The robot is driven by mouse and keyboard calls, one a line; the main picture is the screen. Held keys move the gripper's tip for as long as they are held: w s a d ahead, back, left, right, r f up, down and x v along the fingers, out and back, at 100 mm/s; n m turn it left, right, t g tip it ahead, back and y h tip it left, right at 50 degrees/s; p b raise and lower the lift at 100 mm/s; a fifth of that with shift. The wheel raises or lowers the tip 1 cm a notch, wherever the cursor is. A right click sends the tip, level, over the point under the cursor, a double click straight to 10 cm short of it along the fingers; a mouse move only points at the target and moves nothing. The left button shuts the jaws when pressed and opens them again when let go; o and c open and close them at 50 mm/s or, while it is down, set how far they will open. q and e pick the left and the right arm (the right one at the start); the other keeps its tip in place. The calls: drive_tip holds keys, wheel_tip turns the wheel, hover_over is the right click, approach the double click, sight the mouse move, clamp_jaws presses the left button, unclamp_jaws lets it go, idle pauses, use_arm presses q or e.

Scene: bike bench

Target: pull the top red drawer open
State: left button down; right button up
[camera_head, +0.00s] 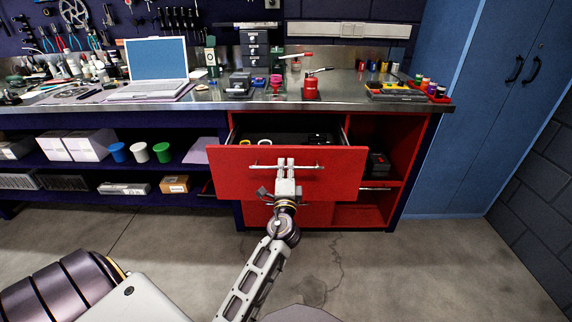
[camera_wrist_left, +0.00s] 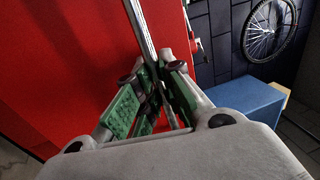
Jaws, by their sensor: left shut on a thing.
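The top red drawer (camera_head: 226,170) of the bench stands pulled out in the head view, with its inside and some contents showing over the front. Its silver bar handle (camera_head: 312,166) runs across the drawer front. My left gripper (camera_head: 286,166) is shut on the middle of this handle. In the left wrist view the green-padded fingers of my left gripper (camera_wrist_left: 157,100) sit on both sides of the handle bar (camera_wrist_left: 141,32), close to the red drawer front (camera_wrist_left: 60,60). The fingertips partly hide the bar. My right gripper is not in view.
A lower red drawer (camera_head: 318,213) sits beneath. Open shelves flank the drawers. A blue cabinet (camera_head: 480,130) stands at the right. The floor (camera_head: 380,270) in front is clear.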

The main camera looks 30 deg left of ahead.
use_arm(q)
drive_tip(key=shift+s+d, duration=0.15)
drive_tip(key=shift+s, duration=0.05)
drive_tip(key=c, duration=1.5)
unclamp_jaws()
drive_tip(key=shift+c, duration=0.2)
drive_tip(key=shift+s, duration=0.1)
drive_tip(key=v, duration=0.7)
drive_tip(key=shift+s+f, duration=0.1)
drive_tip(key=shift+s, duration=0.1)
